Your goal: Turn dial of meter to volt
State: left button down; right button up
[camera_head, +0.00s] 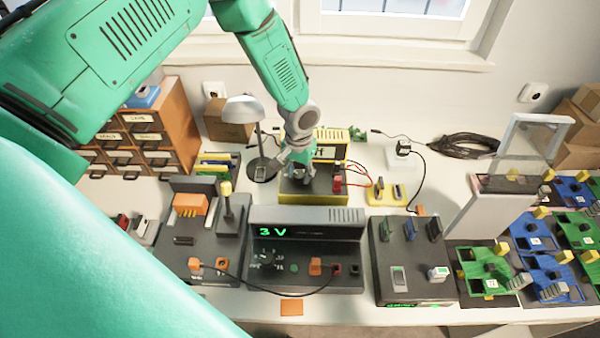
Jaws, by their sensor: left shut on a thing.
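The meter (322,188) is a yellow and black box at the back middle of the table. Its small display (322,153) is partly hidden by my arm; the green letters that show look like the end of "OFF". My left gripper (297,174) reaches down onto the left part of the meter's top face and is shut on the dial there. The gripper covers the dial, so its pointer and marks cannot be read. Red and black plugs (338,184) sit at the meter's right side. My right gripper is not in view.
A grey unit (306,254) reading "3 V" stands in front of the meter. A grey lamp (244,112) stands close to the left. A yellow block (386,195) with cables lies to the right. Other dark units and colored boards fill the front and right.

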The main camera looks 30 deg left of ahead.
pick_arm(q)
jog(key=shift+a+m, duration=0.1)
jog(key=shift+m, duration=0.5)
jog(key=m+b, duration=0.1)
jog(key=m, duration=0.3)
jog(key=shift+r, duration=0.1)
jog(key=m, duration=0.3)
jog(key=shift+m, duration=0.3)
jog(key=shift+w+r+m+b, duration=0.1)
jog(key=shift+m+b, duration=0.25)
jog(key=shift+m, duration=0.95)
jog(key=c, duration=1.2)
grip_release()
